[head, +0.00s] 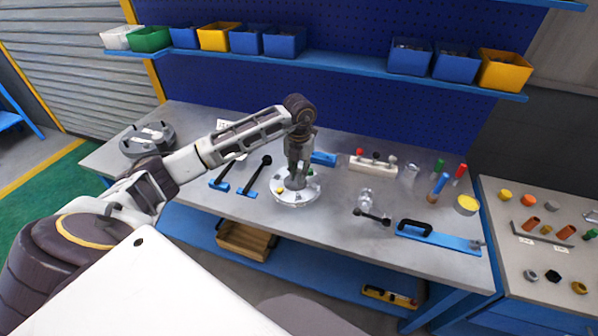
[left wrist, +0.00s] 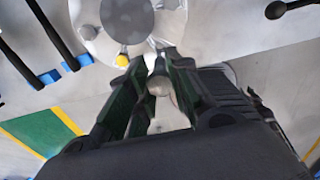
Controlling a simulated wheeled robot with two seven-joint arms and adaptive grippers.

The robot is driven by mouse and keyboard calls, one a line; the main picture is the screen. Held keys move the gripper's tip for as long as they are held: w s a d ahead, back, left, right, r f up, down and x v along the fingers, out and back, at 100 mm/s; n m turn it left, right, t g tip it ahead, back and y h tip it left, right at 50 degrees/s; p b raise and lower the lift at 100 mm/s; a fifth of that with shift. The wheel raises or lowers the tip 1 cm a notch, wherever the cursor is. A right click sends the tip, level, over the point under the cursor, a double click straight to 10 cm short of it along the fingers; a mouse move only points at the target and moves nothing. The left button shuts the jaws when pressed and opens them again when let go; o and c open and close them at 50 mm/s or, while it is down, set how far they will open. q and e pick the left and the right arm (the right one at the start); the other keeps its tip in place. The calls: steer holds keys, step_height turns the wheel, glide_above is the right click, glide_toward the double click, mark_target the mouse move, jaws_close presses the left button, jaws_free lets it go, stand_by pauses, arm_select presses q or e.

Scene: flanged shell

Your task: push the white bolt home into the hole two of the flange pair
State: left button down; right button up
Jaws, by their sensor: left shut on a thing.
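The flange pair (head: 297,197) is a round, pale metal disc stack on the workbench. It also shows at the top of the left wrist view (left wrist: 93,22). A yellow bolt head (left wrist: 122,61) sits at its rim. My left gripper (head: 298,176) reaches down over the flange from above. In the left wrist view its fingers (left wrist: 153,88) are shut on a pale round-headed piece, which looks like the white bolt (left wrist: 158,86). The fingers hide its lower end and hole two, so I cannot tell how deep it sits. My right gripper is out of view.
A small rack with coloured knobs (head: 373,164), a clear part (head: 367,196) and a blue plate with a black handle (head: 438,237) lie to the right. A round grey housing (head: 147,139) stands at the far left.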

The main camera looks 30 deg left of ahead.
mark_target(299, 184)
arm_select(q)
steer(key=shift+f+b, duration=0.9)
steer(key=shift+f, duration=0.25)
steer(key=shift+f+b, duration=0.55)
steer(key=shift+f, duration=0.25)
steer(key=shift+f+b, duration=0.6)
steer(key=shift+f, duration=0.35)
stand_by(0.4)
steer(key=shift+f+b, duration=0.3)
steer(key=shift+b, duration=0.1)
stand_by(0.5)
steer(key=shift+f+b, duration=0.5)
steer(key=shift+f, duration=0.25)
